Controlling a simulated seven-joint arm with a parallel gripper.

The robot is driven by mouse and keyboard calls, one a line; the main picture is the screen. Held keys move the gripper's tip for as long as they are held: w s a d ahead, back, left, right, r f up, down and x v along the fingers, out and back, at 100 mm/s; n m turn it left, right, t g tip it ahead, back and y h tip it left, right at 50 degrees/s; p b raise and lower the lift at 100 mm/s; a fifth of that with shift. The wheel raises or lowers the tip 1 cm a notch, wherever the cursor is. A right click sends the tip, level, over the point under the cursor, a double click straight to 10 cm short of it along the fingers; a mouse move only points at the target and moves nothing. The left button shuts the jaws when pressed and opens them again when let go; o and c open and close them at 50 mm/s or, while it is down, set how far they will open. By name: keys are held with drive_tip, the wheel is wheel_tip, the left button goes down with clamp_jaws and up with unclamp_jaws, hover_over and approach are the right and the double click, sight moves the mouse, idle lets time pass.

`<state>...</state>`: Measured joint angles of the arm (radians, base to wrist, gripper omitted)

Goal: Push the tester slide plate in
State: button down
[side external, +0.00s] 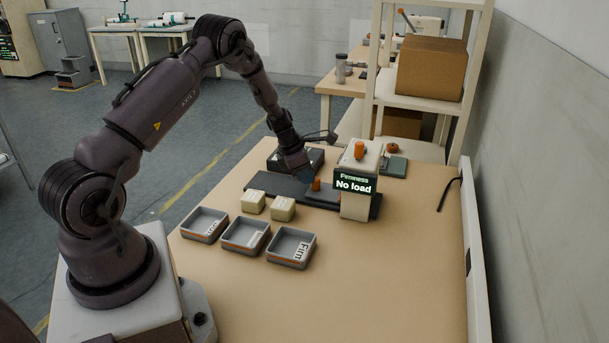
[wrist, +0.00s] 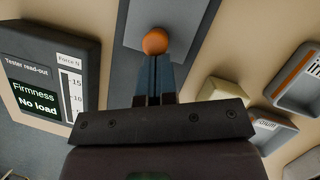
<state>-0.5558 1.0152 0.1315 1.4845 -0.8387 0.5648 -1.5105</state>
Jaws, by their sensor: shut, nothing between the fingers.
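The slide plate (side external: 323,197) is a blue-grey plate on a long dark base, with its right end beside the pale tester post (side external: 357,205). An orange knob (side external: 316,184) stands on the plate. In the wrist view the plate (wrist: 140,28) lies beyond my fingers, with the knob (wrist: 155,42) just in front of the tips. My gripper (wrist: 155,60) is shut and empty, its fingertips at the near side of the knob; I cannot tell whether they touch it. In the side view my gripper (side external: 305,178) is low over the base, left of the knob. The tester display reads "No load".
Two cream blocks (side external: 253,202) (side external: 282,209) sit in front of the base. Three grey trays (side external: 291,248) stand nearer, the right one labelled "Firm". A dark read-out box (wrist: 45,75) is behind the base. The table's front right is clear.

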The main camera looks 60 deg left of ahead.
drive_tip(key=s, duration=0.2)
drive_tip(key=s+a, duration=0.1)
drive_tip(key=s, duration=0.1)
drive_tip(key=shift+a, duration=0.1)
drive_tip(key=v, duration=0.9)
drive_tip(key=s+d+r+m, duration=0.5)
drive_tip(key=d+r+m, duration=0.2)
drive_tip(key=d+m, duration=0.2)
drive_tip(key=s+d+r+m+t, duration=0.1)
drive_tip(key=s+d+r+m, duration=0.5)
drive_tip(key=d+m, duration=0.4)
drive_tip(key=s+d+r+m+y, duration=0.1)
drive_tip(key=s+d+r+m, duration=0.5)
drive_tip(key=d+r+m, duration=0.3)
drive_tip(key=m, duration=0.4)
drive_tip(key=shift+d, duration=0.3)
